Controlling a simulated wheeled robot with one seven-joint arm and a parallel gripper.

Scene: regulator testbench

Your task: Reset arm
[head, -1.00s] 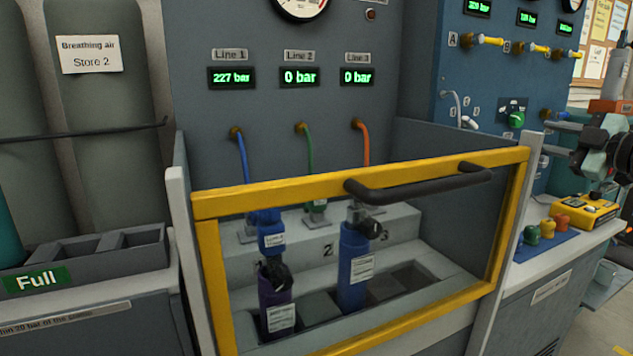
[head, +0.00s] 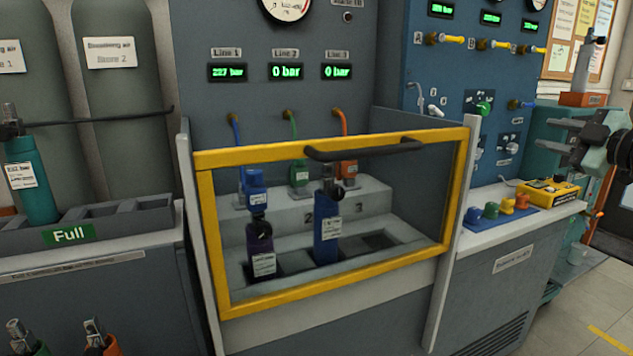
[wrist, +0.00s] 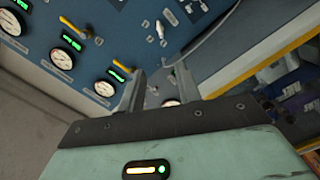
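My gripper (head: 550,133) is at the right of the head view, raised over the right-hand counter and pointing left. In the wrist view its two fingers (wrist: 160,82) stand apart with nothing between them, in front of the blue panel. No held object shows. The yellow-framed guard (head: 330,165) is down in front of the filling bay. Behind it stand a purple cylinder (head: 261,245) under the blue Line 1 connector and a blue cylinder (head: 327,235) in the middle slot.
The blue panel (head: 450,75) with yellow-handled valves stands behind my gripper. Coloured caps (head: 490,210) and a yellow box (head: 548,193) lie on the right counter. A teal cylinder (head: 33,180) stands in the left rack. Open floor (head: 600,300) shows at lower right.

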